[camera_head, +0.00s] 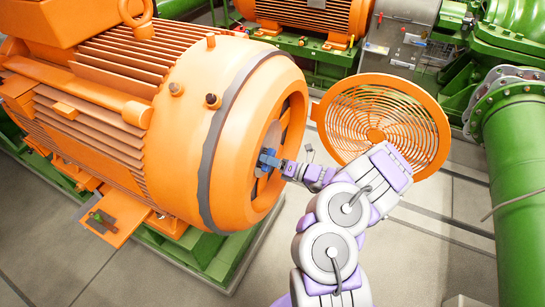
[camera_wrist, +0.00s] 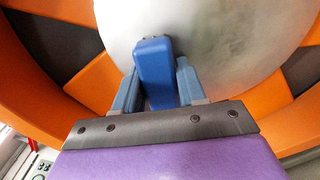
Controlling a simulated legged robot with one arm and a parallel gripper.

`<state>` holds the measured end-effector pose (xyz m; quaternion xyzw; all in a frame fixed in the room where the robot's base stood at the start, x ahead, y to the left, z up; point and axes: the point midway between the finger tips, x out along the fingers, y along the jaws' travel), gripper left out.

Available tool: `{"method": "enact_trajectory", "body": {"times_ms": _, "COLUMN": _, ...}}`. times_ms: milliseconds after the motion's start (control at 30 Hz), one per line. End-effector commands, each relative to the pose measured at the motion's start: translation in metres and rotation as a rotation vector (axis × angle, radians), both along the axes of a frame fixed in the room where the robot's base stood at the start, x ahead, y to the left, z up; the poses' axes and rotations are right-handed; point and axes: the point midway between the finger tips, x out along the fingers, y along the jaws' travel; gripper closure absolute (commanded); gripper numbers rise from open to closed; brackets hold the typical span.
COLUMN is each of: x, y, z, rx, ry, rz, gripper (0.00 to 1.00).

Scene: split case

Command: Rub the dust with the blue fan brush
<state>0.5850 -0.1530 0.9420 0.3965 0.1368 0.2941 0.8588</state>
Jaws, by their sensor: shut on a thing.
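The blue fan brush (camera_wrist: 154,72) is between the two blue-grey fingers of my gripper (camera_wrist: 157,88), which is shut on it. In the head view the brush (camera_head: 267,158) is at the open end of the big orange motor (camera_head: 215,130), with my gripper (camera_head: 284,167) just to its right. In the wrist view a pale grey round disc (camera_wrist: 225,60) fills the area behind the brush. Faint darker smudges that look like dust (camera_wrist: 238,42) lie on the disc, right of the brush. The brush's far end is against or very near the disc; contact is unclear.
The orange motor rim (camera_wrist: 290,122) surrounds the disc. A round orange grille cover (camera_head: 420,92) stands right of the motor, behind my arm. A large green pipe (camera_head: 520,170) is at the right. Grey floor (camera_head: 420,245) is clear between.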

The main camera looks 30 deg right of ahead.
Motion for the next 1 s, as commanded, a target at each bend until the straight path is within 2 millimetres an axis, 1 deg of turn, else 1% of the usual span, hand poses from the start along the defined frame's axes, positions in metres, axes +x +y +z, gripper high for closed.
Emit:
{"method": "enact_trajectory", "body": {"times_ms": 33, "x": 0.0, "y": 0.003, "z": 0.0, "rx": 0.001, "ry": -0.001, "rz": 0.005, "gripper": 0.84}}
{"method": "enact_trajectory", "body": {"times_ms": 200, "x": 0.0, "y": 0.004, "z": 0.001, "rx": 0.0, "ry": -0.002, "rz": 0.006, "gripper": 0.84}}
{"method": "enact_trajectory", "body": {"times_ms": 367, "x": -0.002, "y": 0.002, "z": 0.002, "rx": 0.0, "ry": -0.002, "rz": 0.006, "gripper": 0.84}}
{"method": "enact_trajectory", "body": {"times_ms": 567, "x": -0.015, "y": -0.01, "z": 0.004, "rx": 0.002, "ry": -0.004, "rz": 0.005, "gripper": 0.84}}
{"method": "enact_trajectory", "body": {"times_ms": 833, "x": -0.035, "y": -0.028, "z": 0.001, "rx": 0.003, "ry": 0.001, "rz": 0.001, "gripper": 0.84}}
{"method": "enact_trajectory", "body": {"times_ms": 1000, "x": -0.046, "y": -0.036, "z": 0.002, "rx": 0.002, "ry": -0.001, "rz": 0.003, "gripper": 0.84}}
